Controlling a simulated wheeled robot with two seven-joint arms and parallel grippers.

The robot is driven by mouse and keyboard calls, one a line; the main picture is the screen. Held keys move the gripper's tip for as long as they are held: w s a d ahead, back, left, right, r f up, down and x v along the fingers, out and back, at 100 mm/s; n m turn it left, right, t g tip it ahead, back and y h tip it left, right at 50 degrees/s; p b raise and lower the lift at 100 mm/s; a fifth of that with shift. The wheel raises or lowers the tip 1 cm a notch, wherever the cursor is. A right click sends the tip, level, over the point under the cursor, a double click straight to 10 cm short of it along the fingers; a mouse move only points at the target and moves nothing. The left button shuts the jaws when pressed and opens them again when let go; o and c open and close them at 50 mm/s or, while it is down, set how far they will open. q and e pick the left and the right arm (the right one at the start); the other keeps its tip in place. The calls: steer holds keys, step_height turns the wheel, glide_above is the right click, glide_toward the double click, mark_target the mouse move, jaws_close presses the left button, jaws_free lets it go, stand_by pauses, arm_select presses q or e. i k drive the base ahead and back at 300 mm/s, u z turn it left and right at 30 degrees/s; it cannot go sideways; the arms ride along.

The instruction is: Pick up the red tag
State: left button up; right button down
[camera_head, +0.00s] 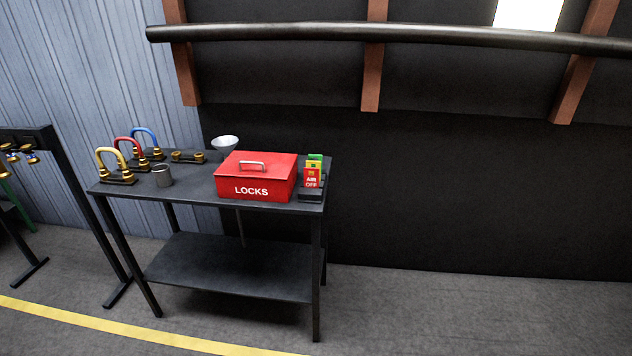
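The red tag (311,179), marked "AIR OFF", stands upright at the right end of the black table, in front of a green tag (315,158). A yellowish patch shows at its upper part; I cannot tell if that is another tag. The tags stand in a small black holder (310,195). A red box marked "LOCKS" (248,190) is just left of them, its lid shut. Neither of my grippers is in view.
The black table (200,192) has a lower shelf (230,268). A black frame (75,190) stands left. Floor to the right is clear.

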mark_target(310, 180)
steer(key=z, duration=1.75)
steer(key=i, duration=2.6)
steer(key=u, duration=4.5)
